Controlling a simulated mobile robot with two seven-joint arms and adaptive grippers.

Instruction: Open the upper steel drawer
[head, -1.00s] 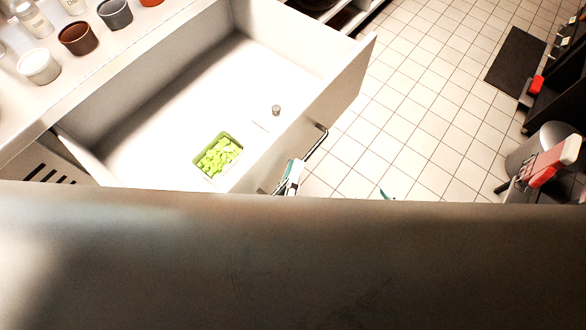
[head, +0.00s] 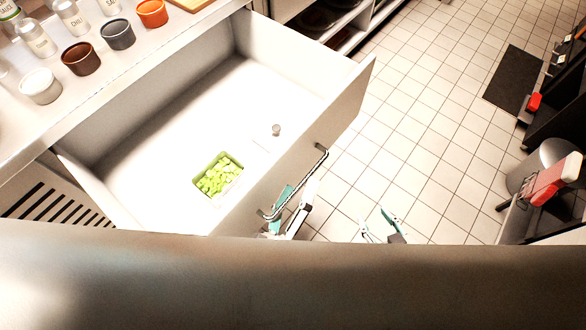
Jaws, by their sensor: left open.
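The upper steel drawer (head: 318,128) stands pulled far out of the counter, its inside open to view. Its dark bar handle (head: 322,160) runs along the outer side of the front. My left gripper (head: 293,200) is open at the near end of this handle, with a finger seen on each side of the bar; I cannot tell whether they touch it. My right gripper (head: 381,225) is apart from the drawer, over the floor to the right, with its fingertips spread and nothing between them. Both arms are mostly hidden by the broad blurred surface below.
Inside the drawer are a tub of green pieces (head: 218,176) and a small grey knob-like item (head: 276,130). Cups, including an orange one (head: 152,13), and bottles stand on the counter (head: 160,62). A bin (head: 545,162) is at right. The tiled floor (head: 425,130) between is clear.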

